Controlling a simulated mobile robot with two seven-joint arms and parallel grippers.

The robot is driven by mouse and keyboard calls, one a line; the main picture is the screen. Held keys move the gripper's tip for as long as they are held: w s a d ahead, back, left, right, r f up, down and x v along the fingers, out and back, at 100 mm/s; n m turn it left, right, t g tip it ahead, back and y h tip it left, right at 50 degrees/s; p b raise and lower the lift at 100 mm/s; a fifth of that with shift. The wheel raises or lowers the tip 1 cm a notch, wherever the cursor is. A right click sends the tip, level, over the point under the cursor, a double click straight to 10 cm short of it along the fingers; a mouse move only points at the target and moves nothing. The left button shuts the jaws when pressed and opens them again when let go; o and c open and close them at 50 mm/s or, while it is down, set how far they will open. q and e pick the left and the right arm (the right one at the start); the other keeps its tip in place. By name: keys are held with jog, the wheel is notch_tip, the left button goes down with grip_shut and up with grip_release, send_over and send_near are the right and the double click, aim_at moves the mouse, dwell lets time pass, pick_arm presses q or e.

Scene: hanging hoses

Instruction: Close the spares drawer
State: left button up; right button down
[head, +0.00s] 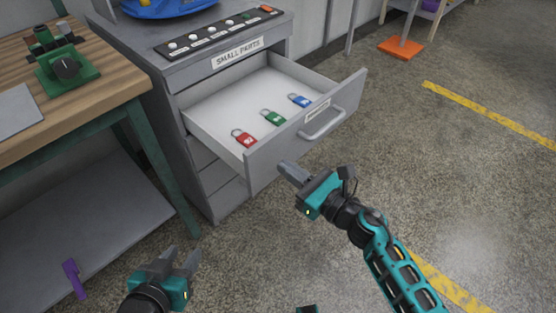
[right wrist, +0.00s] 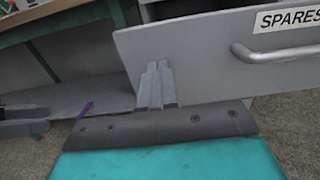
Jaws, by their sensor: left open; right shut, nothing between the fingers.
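The spares drawer (head: 262,165) is pulled out of the grey cabinet (head: 178,85). It holds a red padlock (head: 243,138), a green padlock (head: 273,117) and a blue padlock (head: 300,100). Its front has a bar handle (head: 322,124); the right wrist view shows the handle (right wrist: 275,53) and a label reading SPARES (right wrist: 290,18). My right gripper (head: 284,168) is shut and empty, in front of the left part of the drawer front. Its fingers (right wrist: 155,82) overlap the front in the right wrist view; I cannot tell whether they touch it. My left gripper (head: 182,256) is open and empty, low at the left.
A wooden workbench (head: 110,85) with a green vise (head: 66,68) stands left of the cabinet. A purple item (head: 73,278) is at the lower left. A black strip with buttons (head: 220,35) lies on the cabinet top. The floor to the right is open.

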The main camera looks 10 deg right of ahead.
aim_at(268, 154)
pick_arm(q)
jog(key=shift+f, duration=0.1)
pick_arm(e)
jog(key=shift+x, duration=1.8)
pick_arm(q)
jog(key=shift+d, duration=0.1)
